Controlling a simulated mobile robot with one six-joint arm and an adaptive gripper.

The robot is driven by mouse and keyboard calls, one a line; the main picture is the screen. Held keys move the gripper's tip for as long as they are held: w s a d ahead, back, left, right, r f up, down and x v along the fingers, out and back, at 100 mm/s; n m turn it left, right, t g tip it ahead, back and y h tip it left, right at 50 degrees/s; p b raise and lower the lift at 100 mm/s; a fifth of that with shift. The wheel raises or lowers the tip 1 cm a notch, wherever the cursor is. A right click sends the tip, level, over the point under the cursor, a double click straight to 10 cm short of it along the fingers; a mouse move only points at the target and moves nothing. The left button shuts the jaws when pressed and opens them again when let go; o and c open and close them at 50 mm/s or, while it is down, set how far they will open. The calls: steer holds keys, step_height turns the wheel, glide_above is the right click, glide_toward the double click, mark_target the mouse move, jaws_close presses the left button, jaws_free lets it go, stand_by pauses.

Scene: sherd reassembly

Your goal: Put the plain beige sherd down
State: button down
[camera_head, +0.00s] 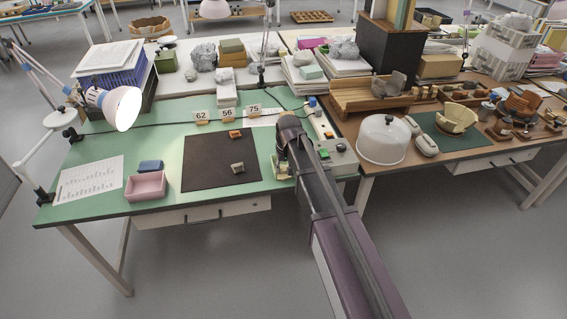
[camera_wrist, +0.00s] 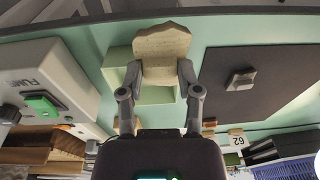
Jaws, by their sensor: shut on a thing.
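The plain beige sherd (camera_wrist: 162,45) is between the fingertips of my gripper (camera_wrist: 160,75) in the wrist view. My gripper is shut on it. Behind the sherd is a pale green open tray (camera_wrist: 119,72) on the green table; the sherd covers part of it. I cannot tell whether the sherd touches the tray. In the head view my arm hides most of the gripper, and the pale green tray (camera_head: 277,172) shows only in part beside it at the table's right end.
A dark mat (camera_head: 205,165) left of my arm bears a small grey sherd (camera_head: 237,168) and an orange piece (camera_head: 235,133). A pink tray (camera_head: 146,187) and blue block (camera_head: 150,166) lie further left. A white box with a green button (camera_wrist: 50,85) stands near the gripper.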

steer(key=w, duration=0.6)
steer(key=shift+w+f, duration=0.15)
steer(key=shift+f, duration=0.15)
steer(key=shift+w, duration=0.25)
steer(key=shift+w+f+b, duration=0.4)
steer(key=shift+f+b, duration=0.1)
steer(key=shift+b, duration=0.2)
steer(key=shift+f+b, duration=1.35)
steer(key=shift+f+b, duration=0.35)
steer(key=shift+f, duration=0.15)
